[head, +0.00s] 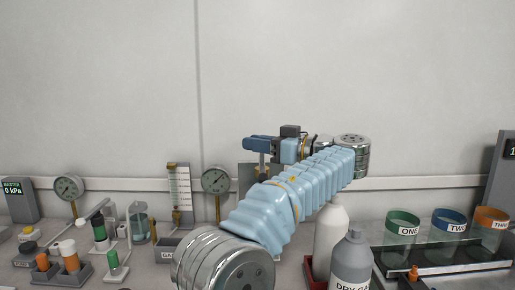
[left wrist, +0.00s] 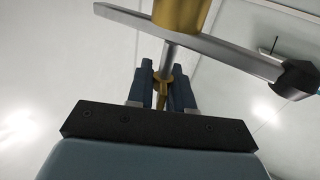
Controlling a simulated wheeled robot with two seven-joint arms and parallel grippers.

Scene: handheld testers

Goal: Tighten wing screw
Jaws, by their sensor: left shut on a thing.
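My left gripper (head: 258,144) is raised above the back of the bench, its blue fingers pointing left. In the left wrist view its two dark blue fingers (left wrist: 163,85) are closed around a small brass wing screw (left wrist: 162,90). A thin metal shaft (left wrist: 168,60) runs from the screw to a brass cylinder (left wrist: 181,12) beside a grey bar (left wrist: 215,47). The fingers hide part of the screw, and in the head view the screw cannot be made out. My right gripper is not in view.
Dial gauges (head: 216,181) and a scale plate (head: 180,190) stand along the back. A grey bottle (head: 352,262) and a white bottle (head: 330,235) stand near my arm. Labelled cups (head: 402,228) stand at the right; small vials (head: 69,256) at the left.

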